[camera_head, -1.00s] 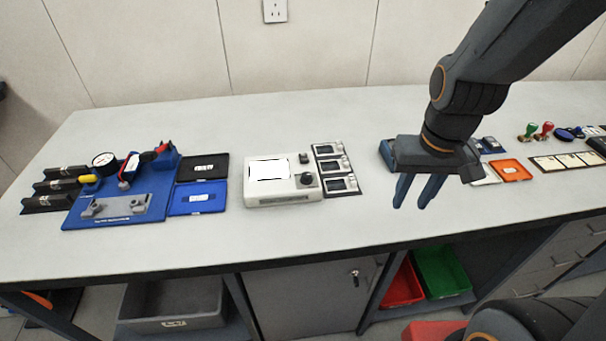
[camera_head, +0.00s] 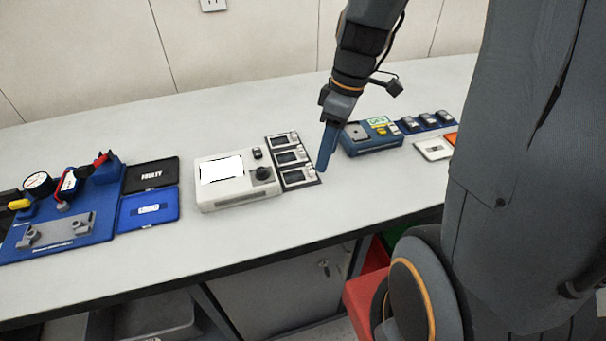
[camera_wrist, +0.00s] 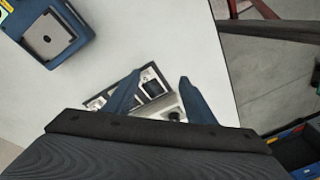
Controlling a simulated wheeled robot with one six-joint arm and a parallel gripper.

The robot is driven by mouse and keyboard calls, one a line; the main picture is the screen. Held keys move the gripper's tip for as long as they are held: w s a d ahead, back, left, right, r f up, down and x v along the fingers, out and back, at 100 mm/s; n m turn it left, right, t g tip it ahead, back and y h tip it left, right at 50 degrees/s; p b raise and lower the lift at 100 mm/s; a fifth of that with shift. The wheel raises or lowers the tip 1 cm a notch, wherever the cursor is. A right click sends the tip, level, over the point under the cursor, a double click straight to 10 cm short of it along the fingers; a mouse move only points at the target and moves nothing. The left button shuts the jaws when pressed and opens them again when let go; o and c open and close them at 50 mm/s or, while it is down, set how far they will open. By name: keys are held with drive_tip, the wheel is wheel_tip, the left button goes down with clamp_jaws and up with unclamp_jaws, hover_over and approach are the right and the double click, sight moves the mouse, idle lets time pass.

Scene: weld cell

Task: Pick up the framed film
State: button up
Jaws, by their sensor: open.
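Framed films lie in a dark holder beside the white lightbox in the head view. They are the back film (camera_head: 283,141), the middle film (camera_head: 291,157) and the front film (camera_head: 298,176), each a dark picture in a light frame. My gripper (camera_head: 323,169) points down just right of the holder, apparently above the table. In the wrist view my gripper (camera_wrist: 160,80) is open, fingers apart. Beyond and between them one framed film (camera_wrist: 152,87) shows, and the left finger partly covers the holder. Nothing is held.
The white lightbox (camera_head: 222,186) with a bright screen and black knob stands left of the films. A blue device (camera_head: 370,137) stands to the right, also in the wrist view (camera_wrist: 48,38). Bare table lies in front. A blue fixture (camera_head: 50,228) stands far left.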

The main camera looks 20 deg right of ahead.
sight(313, 168)
drive_tip(key=w+d+n+y, duration=0.2)
drive_tip(key=w+n, duration=0.3)
drive_tip(key=n, duration=0.3)
drive_tip(key=shift+s+p+x, duration=0.15)
drive_tip(key=shift+p+x, duration=0.3)
drive_tip(key=shift+x, duration=1.6)
drive_tip(key=shift+s+p+x, duration=0.1)
drive_tip(key=shift+p+x, duration=0.35)
drive_tip(key=shift+x, duration=1.55)
drive_tip(key=c, duration=0.8)
